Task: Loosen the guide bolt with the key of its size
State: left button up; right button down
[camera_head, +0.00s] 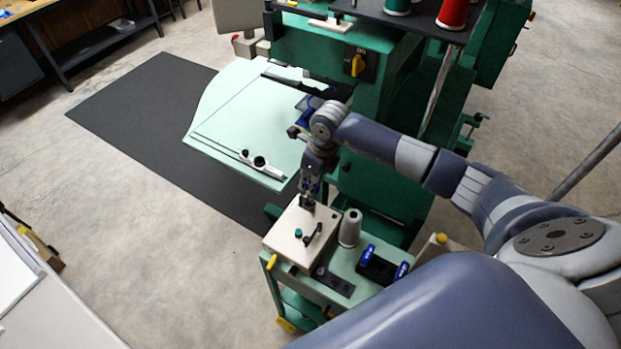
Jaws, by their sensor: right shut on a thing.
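A pale key block (290,247) stands on the green cart. A teal-topped key (298,232) and a dark key with a slanted handle (315,234) stand in it. My right gripper (307,202) points down at the block's back edge. It is shut on a small dark thing, apparently a key, mostly hidden by the fingers. A white guide (248,157) with a black bolt (259,161) lies on the pale green machine table (225,110), left of and beyond the gripper. My left gripper is out of view.
A grey thread cone (350,228), a dark holder with blue ends (382,267) and a dark flat plate (333,281) share the cart (320,297). The green machine (390,185) rises behind. A black mat (150,110) lies on open floor at left.

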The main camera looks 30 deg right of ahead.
jog(key=shift+f+b, duration=0.4)
jog(key=shift+f, duration=1.15)
jog(key=n, duration=0.4)
jog(key=shift+w+d+y, duration=0.1)
jog(key=shift+y, duration=0.2)
jog(key=n+b, duration=0.1)
jog(key=n, duration=0.2)
jog(key=shift+g, duration=0.4)
jog(key=shift+w+n, duration=0.1)
jog(key=shift+n, duration=0.5)
jog(key=shift+w+d+n+g+b, duration=0.1)
jog(key=shift+n+g+b, duration=0.3)
jog(key=shift+n+b, duration=1.65)
jog(key=shift+w+n+g+b, duration=0.1)
jog(key=shift+n+g+b, duration=0.3)
jog(key=shift+n+b, duration=2.35)
jog(key=shift+b, duration=2)
jog(key=shift+w+n+g+b, duration=0.1)
jog(key=shift+n+g+b, duration=0.4)
jog(key=shift+n+b, duration=1.2)
jog(key=c, duration=1.4)
grip_release()
jog(key=shift+r, duration=0.1)
jog(key=shift+c, duration=0.2)
